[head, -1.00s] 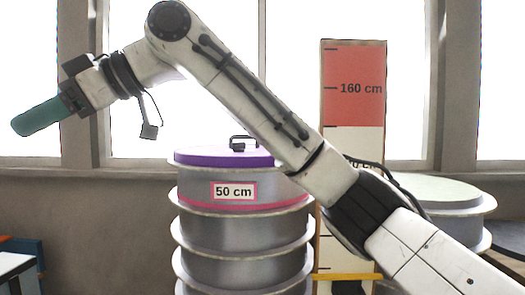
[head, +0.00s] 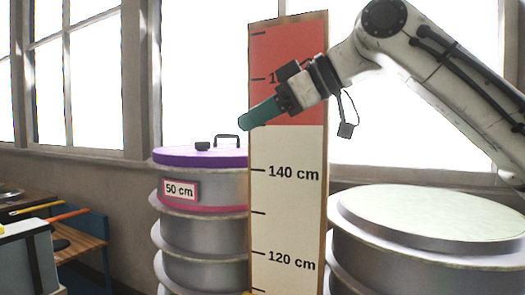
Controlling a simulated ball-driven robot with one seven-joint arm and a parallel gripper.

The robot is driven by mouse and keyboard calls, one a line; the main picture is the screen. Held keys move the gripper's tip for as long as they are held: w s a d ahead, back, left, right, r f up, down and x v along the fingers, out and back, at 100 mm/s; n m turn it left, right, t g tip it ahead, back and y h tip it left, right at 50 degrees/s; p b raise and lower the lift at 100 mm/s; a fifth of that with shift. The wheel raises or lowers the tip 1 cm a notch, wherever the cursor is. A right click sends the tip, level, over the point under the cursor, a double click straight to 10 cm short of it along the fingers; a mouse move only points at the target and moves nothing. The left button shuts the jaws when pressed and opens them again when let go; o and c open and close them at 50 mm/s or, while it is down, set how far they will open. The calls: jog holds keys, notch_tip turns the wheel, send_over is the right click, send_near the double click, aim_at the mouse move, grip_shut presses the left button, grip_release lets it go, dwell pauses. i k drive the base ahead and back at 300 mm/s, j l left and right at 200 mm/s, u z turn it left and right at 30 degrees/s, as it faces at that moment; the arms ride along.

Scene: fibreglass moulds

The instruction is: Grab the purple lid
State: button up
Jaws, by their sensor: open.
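The purple lid (head: 180,157) lies on top of a stack of grey round moulds (head: 205,235) left of centre in the head view. It has a black handle (head: 227,137) and a small dark knob-like part on top. A pink-edged label on the mould below it reads 50 cm. The height board hides the lid's right edge. My gripper (head: 259,115), with green fingers, is to the right of the lid and higher in the picture, in front of the board. Its fingers are seen side-on. It is open and apart from the lid.
A tall height board (head: 288,200) with a red top and 120 and 140 cm marks stands right of the lid. A second mould stack with a pale round top (head: 435,212) is at the right. A wooden bench (head: 80,245) stands at the lower left.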

aim_at(220, 155)
jog(key=l+z, duration=0.15)
jog(key=i+l+z, duration=0.1)
jog(key=l, duration=0.3)
jog(key=i+j+z, duration=0.1)
jog(key=i+j, duration=0.7)
jog(key=j, duration=0.15)
jog(key=i+j+u, duration=0.1)
jog(key=i+j, duration=0.25)
jog(key=j, duration=0.2)
